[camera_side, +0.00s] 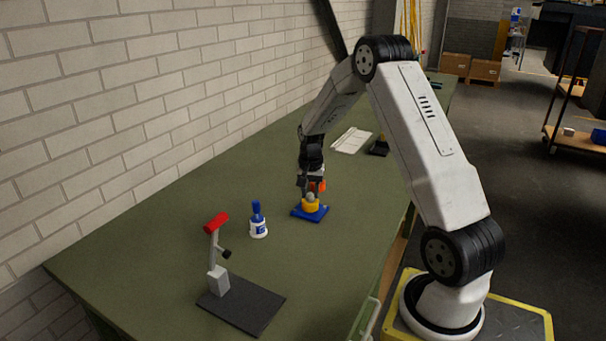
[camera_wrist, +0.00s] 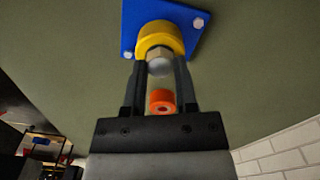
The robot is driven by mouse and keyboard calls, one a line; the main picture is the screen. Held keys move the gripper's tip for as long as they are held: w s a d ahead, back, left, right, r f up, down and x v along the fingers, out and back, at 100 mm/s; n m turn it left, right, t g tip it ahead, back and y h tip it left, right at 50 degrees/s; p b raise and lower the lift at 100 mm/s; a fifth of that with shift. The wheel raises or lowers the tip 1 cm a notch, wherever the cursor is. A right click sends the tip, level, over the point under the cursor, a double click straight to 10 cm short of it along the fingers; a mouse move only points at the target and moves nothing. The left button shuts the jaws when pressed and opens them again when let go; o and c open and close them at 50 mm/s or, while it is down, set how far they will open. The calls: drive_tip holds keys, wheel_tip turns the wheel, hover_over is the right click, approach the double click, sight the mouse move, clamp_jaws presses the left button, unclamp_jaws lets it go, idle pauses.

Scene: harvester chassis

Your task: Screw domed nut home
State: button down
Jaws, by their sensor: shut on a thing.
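The silver domed nut (camera_wrist: 160,65) is between the fingertips of my gripper (camera_wrist: 160,72), which is shut on it. The nut sits at the front of a yellow round boss (camera_wrist: 160,36) on a blue base plate (camera_wrist: 129,30). In the side view the nut (camera_side: 311,197) shows small and grey above the yellow boss (camera_side: 309,205) and the blue plate (camera_side: 302,214). An orange ring-shaped piece (camera_wrist: 161,101) lies between my fingers nearer the palm; it also shows in the side view (camera_side: 320,186). Any thread under the nut is hidden.
A white bottle with a blue top (camera_side: 258,222) and a red-topped stand on a dark base (camera_side: 247,305) are nearer on the green table (camera_side: 150,250). White papers (camera_side: 351,140) and a dark block (camera_side: 379,148) lie behind. A brick wall (camera_side: 150,90) runs along the left.

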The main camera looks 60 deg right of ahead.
sight(310, 195)
idle(0.4)
drive_tip(key=shift+m, duration=2.9)
drive_tip(key=shift+c, duration=1.6)
unclamp_jaws()
drive_tip(key=shift+r, duration=0.1)
drive_tip(key=shift+r, duration=3.8)
